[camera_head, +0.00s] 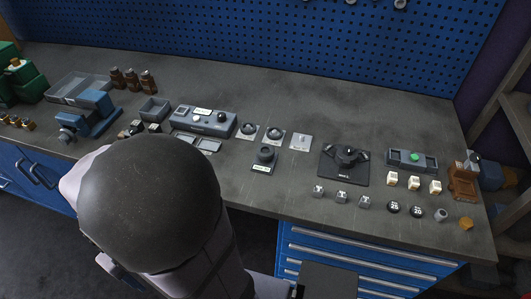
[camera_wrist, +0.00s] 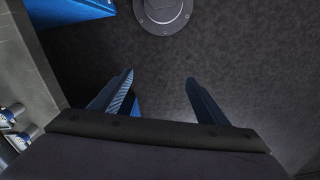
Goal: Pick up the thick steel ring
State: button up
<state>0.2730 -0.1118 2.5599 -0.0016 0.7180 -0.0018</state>
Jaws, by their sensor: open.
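A small grey ring-like piece (camera_head: 441,215), which looks like the thick steel ring, sits on the right front part of the workbench in the head view. It lies between a black round weight marked 20 and a yellow-brown piece. It is too small there to see its hole clearly. My gripper (camera_wrist: 158,88) is open and empty in the wrist view, with its two fingers wide apart above the dark floor, away from the ring. The ring does not show in the wrist view. In the head view my arm hides the gripper.
The workbench (camera_head: 300,95) has bare room at its back. Black weights (camera_head: 393,207), white blocks (camera_head: 414,183), a black fixture (camera_head: 345,165) and a brown holder (camera_head: 463,182) stand near the ring. A blue vise (camera_head: 90,115) is at left. A round floor plate (camera_wrist: 163,12) shows below.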

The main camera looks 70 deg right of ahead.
jog(key=s+d+m+b, duration=0.1)
jog(key=s+d+m, duration=0.3)
jog(key=d, duration=0.5)
jog(key=s+d+f+m+b, duration=0.1)
jog(key=s+d+m, duration=0.3)
jog(key=d, duration=0.5)
jog(key=s+d+f+m+h+b, duration=0.1)
jog(key=s+d+m, duration=0.3)
jog(key=d, duration=0.5)
jog(key=shift+s+f, duration=0.25)
jog(key=shift+s, duration=0.5)
jog(key=shift+m+h, duration=0.6)
jog(key=d, duration=0.2)
jog(key=s+d+r, duration=0.1)
jog(key=d, duration=0.1)
jog(key=d+r, duration=0.1)
jog(key=d, duration=0.1)
jog(key=shift+s+r, duration=0.1)
jog(key=shift+s, duration=0.25)
notch_tip(320, 180, up, 6)
jog(key=m+h, duration=0.1)
jog(key=h, duration=0.1)
send_over(263, 156)
jog(key=a, duration=0.2)
jog(key=shift+d+m, duration=0.3)
jog(key=shift+m, duration=0.5)
jog(key=shift+x, duration=1.1)
jog(key=shift+p, duration=0.35)
